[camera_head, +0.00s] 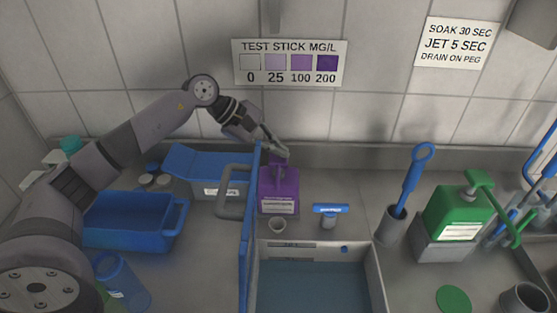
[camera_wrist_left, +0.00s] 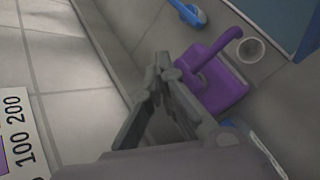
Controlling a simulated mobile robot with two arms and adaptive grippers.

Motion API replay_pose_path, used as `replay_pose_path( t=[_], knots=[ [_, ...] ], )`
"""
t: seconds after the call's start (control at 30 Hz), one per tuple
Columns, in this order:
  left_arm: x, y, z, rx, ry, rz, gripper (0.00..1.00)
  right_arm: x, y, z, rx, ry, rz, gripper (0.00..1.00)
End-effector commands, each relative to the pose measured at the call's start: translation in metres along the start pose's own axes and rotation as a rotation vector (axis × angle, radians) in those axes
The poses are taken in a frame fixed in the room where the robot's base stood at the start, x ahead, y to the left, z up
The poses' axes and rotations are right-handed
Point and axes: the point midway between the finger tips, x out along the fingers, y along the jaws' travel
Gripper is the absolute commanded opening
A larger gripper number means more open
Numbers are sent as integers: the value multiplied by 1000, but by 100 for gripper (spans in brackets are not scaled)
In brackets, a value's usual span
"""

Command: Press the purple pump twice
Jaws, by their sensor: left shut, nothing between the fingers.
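The purple pump bottle (camera_head: 279,192) stands on the counter behind the water basin, with a white label on its front. Its pump head (camera_head: 280,167) is purple, and its spout shows in the left wrist view (camera_wrist_left: 220,48). My left gripper (camera_head: 284,150) is shut and empty, with its fingertips at or just above the pump head. In the left wrist view, my left gripper's fingertips (camera_wrist_left: 160,68) lie beside the bottle's body (camera_wrist_left: 212,82). I cannot tell whether they touch the pump. My right gripper is not in view.
A small cup (camera_head: 278,226) stands in front of the purple bottle. A blue divider (camera_head: 246,240) is to its left and a blue-handled tool (camera_head: 330,210) to its right. A green pump bottle (camera_head: 455,213) stands further right. A water basin (camera_head: 262,262) lies in front.

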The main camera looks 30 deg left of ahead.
Motion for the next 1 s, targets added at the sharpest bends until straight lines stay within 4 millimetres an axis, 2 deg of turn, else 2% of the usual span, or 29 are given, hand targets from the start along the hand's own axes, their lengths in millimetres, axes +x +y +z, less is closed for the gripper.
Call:
replay_pose_path(
  t=[1.0],
  knots=[
    [6, -4, -4, 0, 0, 0, 0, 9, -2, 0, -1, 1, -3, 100]
  ],
)
